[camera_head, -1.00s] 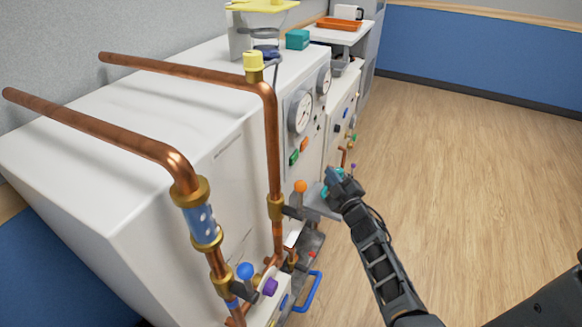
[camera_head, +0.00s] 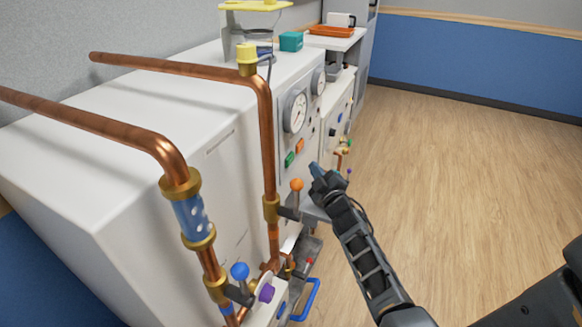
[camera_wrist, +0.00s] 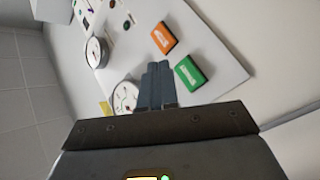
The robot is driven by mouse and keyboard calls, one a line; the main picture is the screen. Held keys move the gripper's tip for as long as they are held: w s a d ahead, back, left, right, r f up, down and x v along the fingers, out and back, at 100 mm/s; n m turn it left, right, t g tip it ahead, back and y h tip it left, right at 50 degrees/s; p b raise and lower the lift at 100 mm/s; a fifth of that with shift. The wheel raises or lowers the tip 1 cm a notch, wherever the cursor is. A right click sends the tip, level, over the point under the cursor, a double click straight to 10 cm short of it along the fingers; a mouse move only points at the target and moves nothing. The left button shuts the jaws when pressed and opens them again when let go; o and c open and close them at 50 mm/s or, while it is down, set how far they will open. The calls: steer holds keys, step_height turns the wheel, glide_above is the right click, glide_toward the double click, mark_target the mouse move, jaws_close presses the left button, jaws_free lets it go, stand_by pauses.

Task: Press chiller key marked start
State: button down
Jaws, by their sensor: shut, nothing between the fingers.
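The chiller (camera_head: 225,150) is a big white cabinet whose front panel carries two keys. The green key (camera_head: 290,159) and the orange key (camera_head: 300,146) sit one beside the other below a round gauge. In the wrist view the green key (camera_wrist: 190,73) and the orange key (camera_wrist: 164,37) each bear a small white marking, too small to read surely. My gripper (camera_head: 315,170) is shut and empty, in front of the panel just right of the keys. In the wrist view my shut fingertips (camera_wrist: 158,68) appear left of the green key and below the orange one. Contact cannot be told.
Copper pipes (camera_head: 265,130) with an orange-knobbed valve (camera_head: 297,184) stand close left of my arm. Below are a blue handle (camera_head: 309,298) and a blue-knobbed valve (camera_head: 240,271). Gauges (camera_head: 295,112) sit above the keys. The wooden floor to the right is clear.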

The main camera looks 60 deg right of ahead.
mark_target(290, 160)
steer(key=shift+w+a+b, duration=0.15)
steer(key=shift+w+b, duration=1.3)
steer(key=shift+w, duration=0.6)
steer(key=shift+w, duration=0.1)
stand_by(0.4)
steer(key=shift+w+b, duration=0.3)
steer(key=shift+b, duration=0.15)
steer(key=shift+w+a+b, duration=0.1)
steer(key=shift+w+b, duration=0.3)
steer(key=shift+b, duration=0.05)
stand_by(0.8)
steer(key=shift+r, duration=0.1)
steer(key=shift+s+p, duration=0.85)
steer(key=shift+p, duration=0.15)
